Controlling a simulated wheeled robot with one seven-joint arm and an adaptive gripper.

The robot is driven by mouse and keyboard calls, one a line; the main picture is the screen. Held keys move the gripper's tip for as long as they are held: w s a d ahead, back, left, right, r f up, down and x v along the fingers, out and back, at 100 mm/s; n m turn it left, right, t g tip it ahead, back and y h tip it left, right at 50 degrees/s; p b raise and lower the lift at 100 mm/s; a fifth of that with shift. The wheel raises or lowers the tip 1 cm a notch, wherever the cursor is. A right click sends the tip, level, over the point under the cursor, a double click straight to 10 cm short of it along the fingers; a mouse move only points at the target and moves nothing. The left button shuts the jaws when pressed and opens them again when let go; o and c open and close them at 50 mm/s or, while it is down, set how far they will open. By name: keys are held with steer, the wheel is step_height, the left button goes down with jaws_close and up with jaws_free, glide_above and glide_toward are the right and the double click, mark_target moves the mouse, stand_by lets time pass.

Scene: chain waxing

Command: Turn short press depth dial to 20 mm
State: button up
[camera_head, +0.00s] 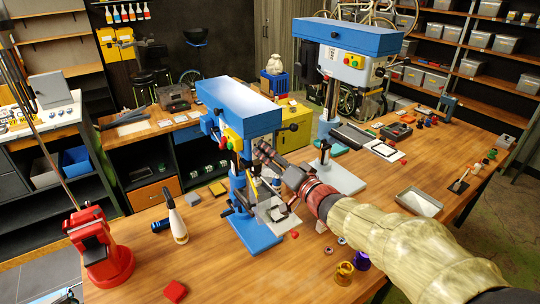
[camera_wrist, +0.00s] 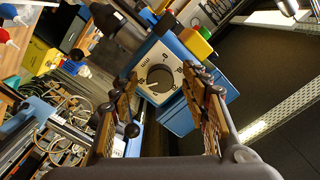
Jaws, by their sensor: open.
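The short press (camera_head: 240,110) is the blue drill press at the front of the bench, with a yellow control panel on its head. Its depth dial (camera_wrist: 160,79) shows in the wrist view as a round grey knob on a pale scale plate marked "mm" and 0. The pointer's exact reading is too small to tell. The dial does not show in the head view. My gripper (camera_wrist: 158,76) is open, its brown-padded fingers on either side of the dial in the picture. I cannot tell whether they touch it. In the head view my gripper (camera_head: 267,156) is beside the press head.
Dark ball-ended handles (camera_wrist: 131,130) show close to my fingers. A taller blue press (camera_head: 345,45) stands behind right.

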steer(key=shift+c, duration=0.7)
steer(key=c, duration=1)
steer(key=n+b, duration=0.2)
steer(key=n, duration=0.1)
steer(key=n+b, duration=0.1)
steer(key=b, duration=0.1)
steer(key=shift+f+n, duration=0.25)
steer(key=shift+n, duration=0.15)
steer(key=shift+w+d+r+n+b, duration=0.1)
steer(key=shift+n+b, duration=2.2)
steer(key=shift+n, duration=0.85)
steer(key=shift+w+d+r+n+b, duration=0.1)
steer(key=shift+n+b, duration=2.15)
steer(key=shift+n, duration=0.95)
steer(key=shift+d+r+n+b, duration=0.1)
steer(key=shift+n+b, duration=2.2)
steer(key=shift+n, duration=0.85)
